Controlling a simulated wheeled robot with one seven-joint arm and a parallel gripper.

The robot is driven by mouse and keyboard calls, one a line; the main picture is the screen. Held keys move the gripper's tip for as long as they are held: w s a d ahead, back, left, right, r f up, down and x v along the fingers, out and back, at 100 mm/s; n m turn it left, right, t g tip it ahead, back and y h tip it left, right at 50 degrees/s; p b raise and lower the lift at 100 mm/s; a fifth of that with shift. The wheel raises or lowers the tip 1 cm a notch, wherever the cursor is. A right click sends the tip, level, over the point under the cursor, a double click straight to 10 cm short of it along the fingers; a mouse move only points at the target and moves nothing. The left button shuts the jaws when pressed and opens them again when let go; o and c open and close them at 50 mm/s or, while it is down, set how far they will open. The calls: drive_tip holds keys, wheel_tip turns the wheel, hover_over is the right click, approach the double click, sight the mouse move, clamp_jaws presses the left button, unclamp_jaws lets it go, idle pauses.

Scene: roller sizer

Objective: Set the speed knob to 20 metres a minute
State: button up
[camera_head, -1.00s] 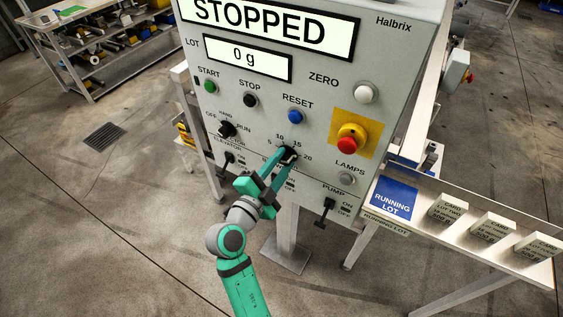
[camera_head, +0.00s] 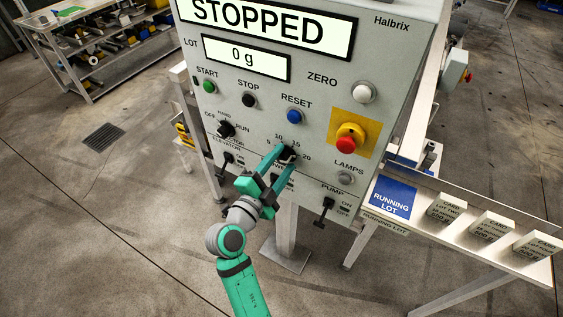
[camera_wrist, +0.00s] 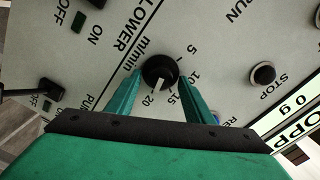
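The speed knob (camera_wrist: 160,70) is round and black with a white pointer line, on the grey panel. In the wrist view its pointer lies between the 15 and 20 marks, closer to the 20 (camera_wrist: 148,100). In the head view the knob (camera_head: 288,155) is partly hidden by my fingers. My gripper (camera_wrist: 164,76) has one green finger on each side of the knob. The fingers are apart, with a visible gap on the right side; on the left the finger is very close, and I cannot tell whether it touches.
The display (camera_head: 268,25) reads STOPPED, and the lot display (camera_head: 246,58) reads 0 g. The red emergency stop (camera_head: 348,143), the reset button (camera_head: 295,117) and the pump switch (camera_head: 325,210) are nearby. A shelf (camera_head: 470,245) with cards stands at the right.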

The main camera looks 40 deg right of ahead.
drive_tip(key=shift+a, duration=0.15)
drive_tip(key=shift+a, duration=0.3)
drive_tip(key=v, duration=1)
drive_tip(key=shift+s, duration=0.2)
drive_tip(key=shift+d+f, duration=0.1)
